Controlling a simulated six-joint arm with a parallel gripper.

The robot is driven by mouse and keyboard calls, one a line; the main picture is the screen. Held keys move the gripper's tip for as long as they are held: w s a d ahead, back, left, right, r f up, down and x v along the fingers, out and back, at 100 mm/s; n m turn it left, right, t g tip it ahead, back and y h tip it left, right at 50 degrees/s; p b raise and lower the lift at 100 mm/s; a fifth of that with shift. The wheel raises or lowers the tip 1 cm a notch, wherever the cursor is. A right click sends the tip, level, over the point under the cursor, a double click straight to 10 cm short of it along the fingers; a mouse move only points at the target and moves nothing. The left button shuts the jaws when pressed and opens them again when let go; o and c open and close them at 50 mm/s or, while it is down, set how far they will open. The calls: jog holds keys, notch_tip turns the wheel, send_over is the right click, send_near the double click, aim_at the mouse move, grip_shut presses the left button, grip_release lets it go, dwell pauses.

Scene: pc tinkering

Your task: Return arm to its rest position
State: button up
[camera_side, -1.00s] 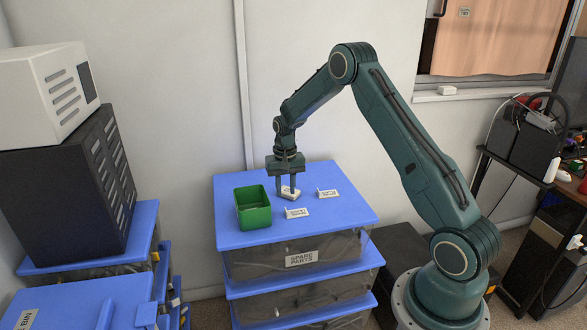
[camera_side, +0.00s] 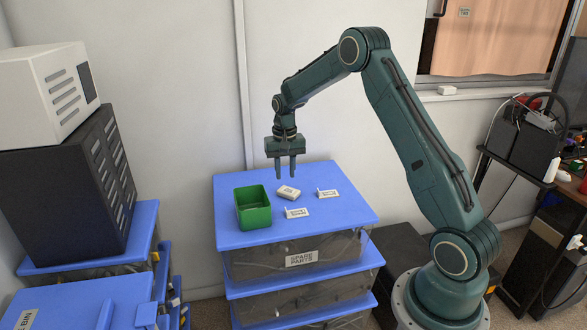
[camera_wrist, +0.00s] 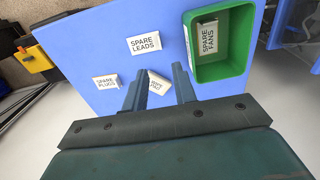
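My gripper (camera_side: 286,178) hangs above the blue lid of the spare parts bin, with its two fingers apart and nothing between them. In the wrist view my gripper (camera_wrist: 159,77) also shows open. A white labelled block (camera_side: 288,192) lies on the lid below the fingers, apart from them. In the wrist view this block (camera_wrist: 158,82) shows between the fingertips, lower down and partly hidden. My arm reaches from its base at the right, bent at the elbow, with the wrist pointing down.
A green box (camera_side: 253,215) stands on the blue lid (camera_side: 340,212), with a "SPARE FANS" block (camera_wrist: 208,39) inside. A "SPARE LEADS" block (camera_wrist: 144,45) and a "SPARE PLUGS" block (camera_wrist: 106,82) lie nearby. A dark cabinet (camera_side: 70,190) stands at the left. The air above the lid is clear.

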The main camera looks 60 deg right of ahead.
jog(key=s+a+r+n+t, duration=0.1)
jog(key=s+a+r+n, duration=0.1)
jog(key=s+a+r, duration=0.6)
jog(key=s+a+r+n+t, duration=0.25)
jog(key=a+r, duration=0.35)
jog(key=r, duration=0.4)
jog(key=s+a+r+n+t, duration=0.1)
jog(key=s+a, duration=0.3)
jog(key=s, duration=0.5)
jog(key=s+a+n+t, duration=0.1)
jog(key=s+a+n, duration=0.2)
jog(key=s, duration=0.7)
jog(key=shift+s+a+r, duration=0.2)
jog(key=shift+a+r, duration=0.2)
jog(key=shift+a, duration=0.45)
jog(key=shift+n, duration=0.25)
